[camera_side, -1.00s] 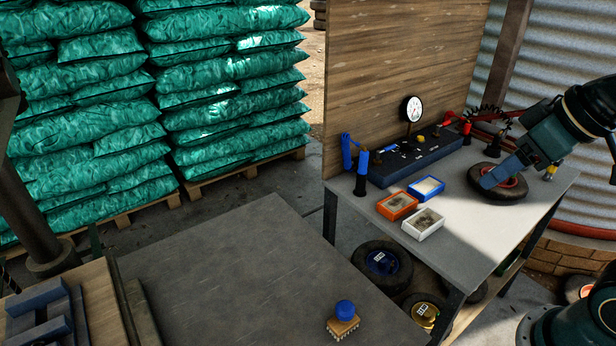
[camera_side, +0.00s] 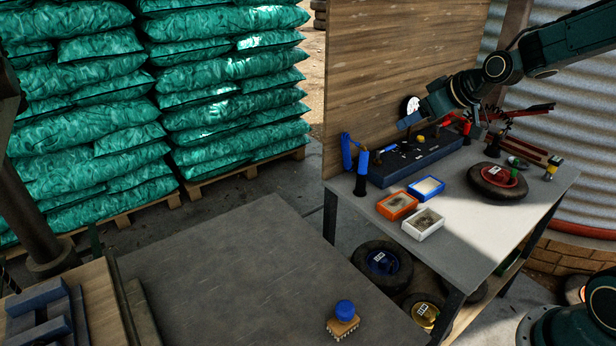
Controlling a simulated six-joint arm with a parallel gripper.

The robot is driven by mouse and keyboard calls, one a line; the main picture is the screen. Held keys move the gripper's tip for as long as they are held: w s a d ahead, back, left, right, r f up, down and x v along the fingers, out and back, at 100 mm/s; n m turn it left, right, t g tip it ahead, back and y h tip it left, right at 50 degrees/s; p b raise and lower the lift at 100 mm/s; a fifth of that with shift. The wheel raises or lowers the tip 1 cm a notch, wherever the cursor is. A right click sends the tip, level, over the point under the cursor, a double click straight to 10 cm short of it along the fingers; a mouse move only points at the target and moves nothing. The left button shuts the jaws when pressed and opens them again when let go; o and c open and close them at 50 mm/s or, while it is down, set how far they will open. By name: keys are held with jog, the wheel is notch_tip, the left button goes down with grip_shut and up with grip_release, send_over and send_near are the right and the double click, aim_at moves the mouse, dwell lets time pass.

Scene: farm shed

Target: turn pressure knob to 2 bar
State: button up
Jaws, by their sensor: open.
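The dark blue control panel (camera_side: 392,168) stands at the back of the white bench against the wooden board. A small yellow knob (camera_side: 420,140) and dark knobs show on its top; their markings are too small to read, and I cannot tell which is the pressure knob. The round white gauge (camera_side: 405,103) behind the panel is partly hidden by my arm, and its reading cannot be made out. My gripper (camera_side: 408,123) is open above the panel, in front of the gauge, pointing down and left. It appears apart from the knobs.
A wheel with a red hub (camera_side: 478,183) lies on the bench to the right, a green piece on it. Orange (camera_side: 397,213), blue (camera_side: 441,187) and white (camera_side: 437,228) trays sit in front of the panel. Blue-handled tools (camera_side: 361,168) stand at its left end.

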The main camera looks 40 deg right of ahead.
jog(key=w+d+f+t, duration=0.1)
jog(key=w+d+f, duration=0.4)
jog(key=d, duration=0.2)
jog(key=m+t+h, duration=0.3)
jog(key=m+h, duration=0.1)
send_near(411, 145)
jog(key=s+r, duration=0.1)
jog(key=s, duration=0.2)
jog(key=shift+a+r, duration=0.2)
jog(key=shift+a, duration=0.15)
jog(key=shift+w, duration=0.15)
jog(key=shift+x, duration=6.75)
jog(key=shift+f, duration=0.15)
jog(key=c, duration=1)
